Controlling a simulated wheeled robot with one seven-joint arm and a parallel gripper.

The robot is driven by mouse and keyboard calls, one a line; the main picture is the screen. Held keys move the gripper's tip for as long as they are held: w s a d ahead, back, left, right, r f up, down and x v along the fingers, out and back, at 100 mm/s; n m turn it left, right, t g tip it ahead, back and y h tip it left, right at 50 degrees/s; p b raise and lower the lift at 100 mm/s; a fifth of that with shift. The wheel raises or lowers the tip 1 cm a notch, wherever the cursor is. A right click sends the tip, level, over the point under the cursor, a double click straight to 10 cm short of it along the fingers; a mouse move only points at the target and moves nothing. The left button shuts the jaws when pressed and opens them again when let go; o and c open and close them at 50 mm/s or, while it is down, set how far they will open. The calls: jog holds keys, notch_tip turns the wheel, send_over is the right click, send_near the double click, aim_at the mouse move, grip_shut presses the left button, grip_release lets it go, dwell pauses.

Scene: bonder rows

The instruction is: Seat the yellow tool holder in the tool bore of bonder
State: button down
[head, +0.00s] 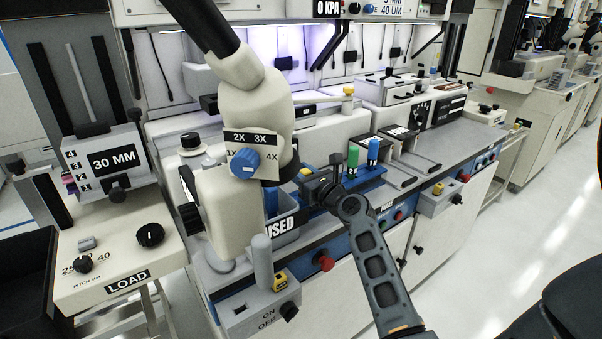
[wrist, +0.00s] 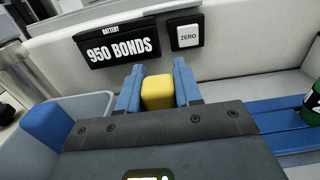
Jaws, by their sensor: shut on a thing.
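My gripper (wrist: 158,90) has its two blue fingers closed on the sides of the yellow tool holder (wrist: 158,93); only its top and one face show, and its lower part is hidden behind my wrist. In the head view my gripper (head: 316,186) is over the bench, right of the microscope, with a bit of the yellow holder (head: 306,171) showing behind it. The holder is in front of the pale bonder body (wrist: 240,62), which carries a "950 BONDS" battery display (wrist: 117,47) and a ZERO button (wrist: 186,36). I cannot make out the tool bore.
A blue rack (head: 345,186) with a green holder (head: 353,157) and a blue holder (head: 373,150) stands right of my gripper. A grey USED bin (head: 290,235) with a blue piece (wrist: 45,125) is at left. The microscope (head: 255,115) stands close on the left.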

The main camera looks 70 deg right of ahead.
notch_tip(320, 180, up, 8)
jog(key=p, duration=0.5)
dwell(0.8)
dwell(0.6)
